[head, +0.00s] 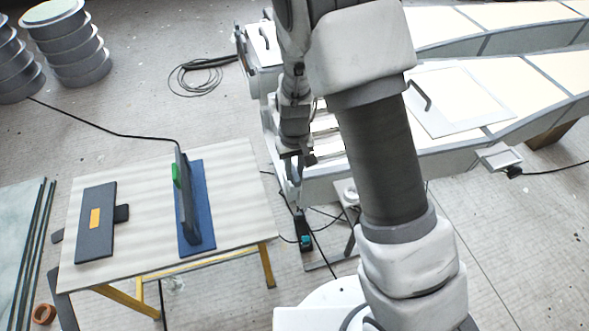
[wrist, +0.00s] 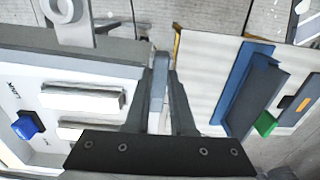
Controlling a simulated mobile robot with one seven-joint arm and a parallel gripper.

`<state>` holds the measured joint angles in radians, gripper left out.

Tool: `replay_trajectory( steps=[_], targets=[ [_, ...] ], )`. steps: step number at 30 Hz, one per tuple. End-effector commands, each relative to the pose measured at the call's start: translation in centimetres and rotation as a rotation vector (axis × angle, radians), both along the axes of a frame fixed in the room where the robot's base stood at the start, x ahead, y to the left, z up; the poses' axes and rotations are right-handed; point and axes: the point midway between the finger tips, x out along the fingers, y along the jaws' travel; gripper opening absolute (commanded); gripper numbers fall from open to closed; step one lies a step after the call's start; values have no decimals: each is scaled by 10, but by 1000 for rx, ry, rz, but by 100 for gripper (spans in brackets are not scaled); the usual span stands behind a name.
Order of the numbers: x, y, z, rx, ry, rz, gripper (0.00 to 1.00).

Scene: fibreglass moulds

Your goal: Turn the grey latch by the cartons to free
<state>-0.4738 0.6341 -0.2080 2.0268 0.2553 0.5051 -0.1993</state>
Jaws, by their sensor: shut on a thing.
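My gripper (wrist: 163,72) is shut on a narrow grey bar, which I take to be the grey latch (wrist: 158,96), at the centre of the wrist view. The bar stands between the two dark fingers; its pivot is not clear. In the head view my gripper (head: 298,175) is at the near left end of the long mould structure, and the latch cannot be made out there. A white panel (wrist: 52,125) with dark lettering and a blue knob (wrist: 27,125) lies left of the fingers in the wrist view. I cannot make out any cartons.
A pale table (head: 140,225) stands to the left, with a blue base (head: 197,205) holding an upright dark plate and a dark flat piece (head: 96,240). Long cream moulds (head: 480,95) fill the right. Grey stacked drums (head: 72,45) stand at the back left. Cables cross the floor.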

Motion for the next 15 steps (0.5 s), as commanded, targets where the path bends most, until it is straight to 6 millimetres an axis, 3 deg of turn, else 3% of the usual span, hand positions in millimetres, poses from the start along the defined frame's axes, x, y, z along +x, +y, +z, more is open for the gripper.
replay_trajectory(
  steps=[15],
  targets=[
    [0, 0, -1, 1, -1, 58, 0]
  ],
)
